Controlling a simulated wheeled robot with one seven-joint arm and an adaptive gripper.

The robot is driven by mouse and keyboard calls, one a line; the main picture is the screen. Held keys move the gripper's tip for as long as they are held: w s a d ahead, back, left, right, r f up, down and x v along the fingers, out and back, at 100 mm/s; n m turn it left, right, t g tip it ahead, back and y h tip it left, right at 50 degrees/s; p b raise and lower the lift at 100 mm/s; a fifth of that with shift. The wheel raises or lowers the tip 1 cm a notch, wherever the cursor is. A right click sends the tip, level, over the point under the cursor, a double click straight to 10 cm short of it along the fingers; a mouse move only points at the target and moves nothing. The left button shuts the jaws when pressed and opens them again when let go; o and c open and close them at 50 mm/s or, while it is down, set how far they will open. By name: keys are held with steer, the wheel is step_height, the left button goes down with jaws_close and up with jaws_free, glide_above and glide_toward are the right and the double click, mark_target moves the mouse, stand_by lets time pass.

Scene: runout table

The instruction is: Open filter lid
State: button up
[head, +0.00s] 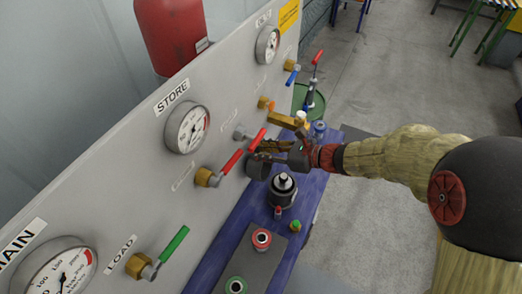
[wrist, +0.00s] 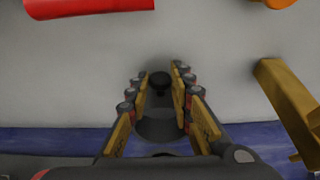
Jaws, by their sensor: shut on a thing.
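A dark grey round piece that looks like the filter lid (head: 258,167) is at my gripper (head: 270,152), close to the panel face. In the wrist view the lid (wrist: 160,128) is a grey disc with a black knob (wrist: 160,82), between the two fingers of my gripper (wrist: 160,88). My gripper is shut on the lid; the fingers hide its sides, and the exact contact is hard to see. A black canister with a pale metal top (head: 283,190), perhaps the filter body, stands upright on the blue bench just below and right of the lid.
A red-handled valve (head: 230,163) is close left of my gripper. A yellow-brown bar (head: 285,119) sticks out just behind it and shows at right in the wrist view (wrist: 290,100).

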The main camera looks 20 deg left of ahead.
jaws_close()
steer(key=shift+d+f+y+b, duration=0.1)
steer(key=shift+d+y+b, duration=0.4)
steer(key=shift+b, duration=0.45)
steer(key=shift+v, duration=0.8)
steer(key=shift+d, duration=0.15)
steer(key=o, duration=0.8)
jaws_free()
